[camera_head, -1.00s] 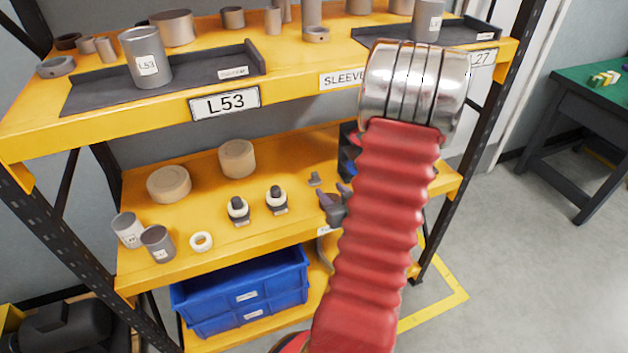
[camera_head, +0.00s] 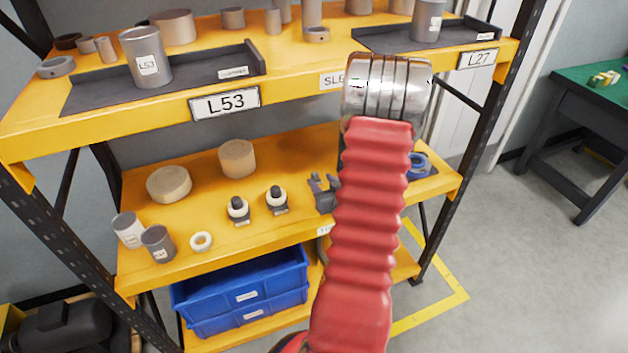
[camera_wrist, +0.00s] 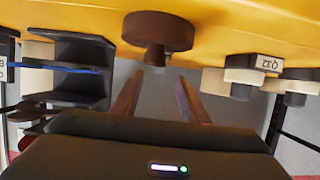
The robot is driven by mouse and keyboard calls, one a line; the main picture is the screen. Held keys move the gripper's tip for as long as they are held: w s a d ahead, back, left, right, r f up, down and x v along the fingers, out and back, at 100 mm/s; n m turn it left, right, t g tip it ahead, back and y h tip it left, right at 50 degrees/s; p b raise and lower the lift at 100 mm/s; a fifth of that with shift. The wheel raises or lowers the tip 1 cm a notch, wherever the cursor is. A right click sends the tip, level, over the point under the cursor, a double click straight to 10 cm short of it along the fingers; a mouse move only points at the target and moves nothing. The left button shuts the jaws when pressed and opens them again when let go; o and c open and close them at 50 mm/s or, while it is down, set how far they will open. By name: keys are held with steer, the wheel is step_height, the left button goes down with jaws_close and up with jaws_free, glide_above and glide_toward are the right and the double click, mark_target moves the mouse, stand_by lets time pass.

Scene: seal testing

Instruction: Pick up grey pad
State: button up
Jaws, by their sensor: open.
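The grey pad (camera_wrist: 157,30) shows in the wrist view, which looks upside down. It is a dark grey-brown disc with a narrower stem and small tip, standing on the yellow shelf. My gripper (camera_wrist: 159,82) is open, with one finger to each side of the pad's line and the tips short of it. Nothing is between the fingers. In the head view my gripper (camera_head: 323,183) is over the middle shelf, right of two white rings on black stands. The pad cannot be made out there; the gripper seems to cover it.
The white rings on black stands (camera_head: 276,200) are close left of the gripper; they also show in the wrist view (camera_wrist: 245,77). A black slotted holder (camera_wrist: 85,72) with a blue ring stands on the other side. The upper shelf (camera_head: 300,80) overhangs. Blue bins (camera_head: 245,290) sit below.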

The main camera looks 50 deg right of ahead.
mark_target(316, 175)
steer(key=x, duration=0.4)
steer(key=shift+w+d, duration=0.1)
steer(key=shift+d, duration=0.1)
stand_by(0.3)
jaws_close()
stand_by(0.4)
